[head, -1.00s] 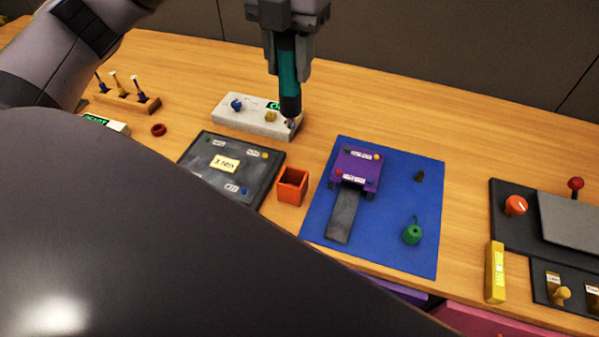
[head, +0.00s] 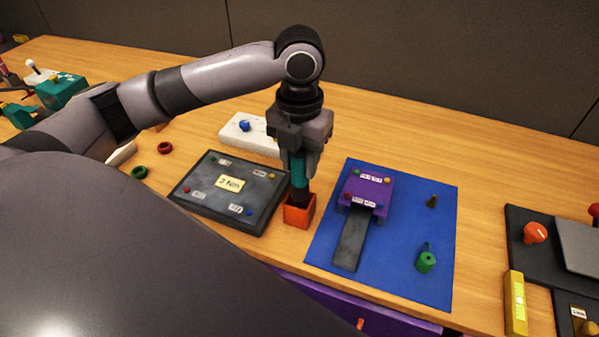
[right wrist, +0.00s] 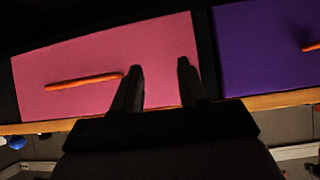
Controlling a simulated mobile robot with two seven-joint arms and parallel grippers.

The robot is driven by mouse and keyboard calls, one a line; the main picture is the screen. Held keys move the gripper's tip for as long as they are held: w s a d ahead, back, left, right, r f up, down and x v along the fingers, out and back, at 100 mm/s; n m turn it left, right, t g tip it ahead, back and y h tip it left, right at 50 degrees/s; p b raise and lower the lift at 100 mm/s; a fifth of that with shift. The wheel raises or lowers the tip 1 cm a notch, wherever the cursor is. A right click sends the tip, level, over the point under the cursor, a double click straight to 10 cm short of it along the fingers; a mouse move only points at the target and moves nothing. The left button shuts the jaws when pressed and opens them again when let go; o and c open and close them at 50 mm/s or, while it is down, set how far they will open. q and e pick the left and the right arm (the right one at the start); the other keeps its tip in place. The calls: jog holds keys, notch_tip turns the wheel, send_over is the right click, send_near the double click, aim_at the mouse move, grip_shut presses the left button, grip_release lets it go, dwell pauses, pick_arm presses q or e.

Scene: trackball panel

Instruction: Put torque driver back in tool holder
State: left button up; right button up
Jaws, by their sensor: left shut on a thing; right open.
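The torque driver (head: 298,180) is teal with a dark lower end and stands about upright in my left gripper (head: 299,160). My left gripper is shut on its upper part. The driver's lower end is inside or just over the mouth of the small orange-red tool holder (head: 299,216); how deep it sits is hidden by the holder's wall. My right gripper (right wrist: 158,85) is open and empty in the right wrist view, in front of a pink drawer front.
A dark panel (head: 215,207) with a yellow label lies left of the holder. A blue mat (head: 400,255) with a purple block (head: 368,192) lies to its right. A white box (head: 240,140) is behind. The pink drawer (right wrist: 90,65) has an orange handle.

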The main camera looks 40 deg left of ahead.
aim_at(300, 174)
pick_arm(q)
jog(key=shift+f, duration=1.8)
jog(key=o, duration=1)
jog(key=shift+o, duration=0.2)
notch_tip(300, 174, up, 12)
jog(key=shift+r, duration=0.15)
